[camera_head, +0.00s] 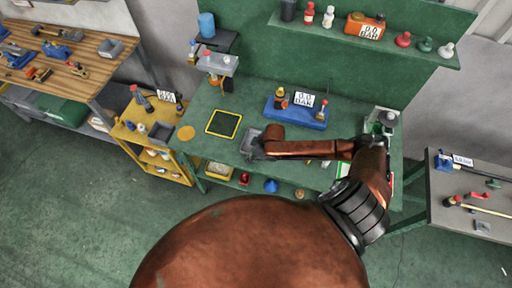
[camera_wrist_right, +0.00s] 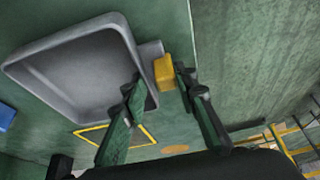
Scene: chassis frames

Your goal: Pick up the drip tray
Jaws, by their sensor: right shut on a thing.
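The drip tray is a shallow grey tray with raised walls; in the right wrist view its rim (camera_wrist_right: 70,37) shows large at the upper left, and a yellow block (camera_wrist_right: 164,72) sits against its right side. My right gripper (camera_wrist_right: 158,80) is shut on the tray at that side, with one finger over the tray and the other beyond the yellow block. In the head view the tray (camera_head: 249,139) is a small grey shape on the green workbench, partly hidden by my right gripper (camera_head: 262,146). I cannot tell whether it touches the bench. My left gripper is out of view.
A yellow-framed dark mat (camera_head: 223,123) lies left of the tray, with an orange disc (camera_head: 186,133) beyond it. A blue holder (camera_head: 296,112) with bottles stands behind my right arm. A yellow cart (camera_head: 150,134) stands left of the green workbench (camera_head: 262,92).

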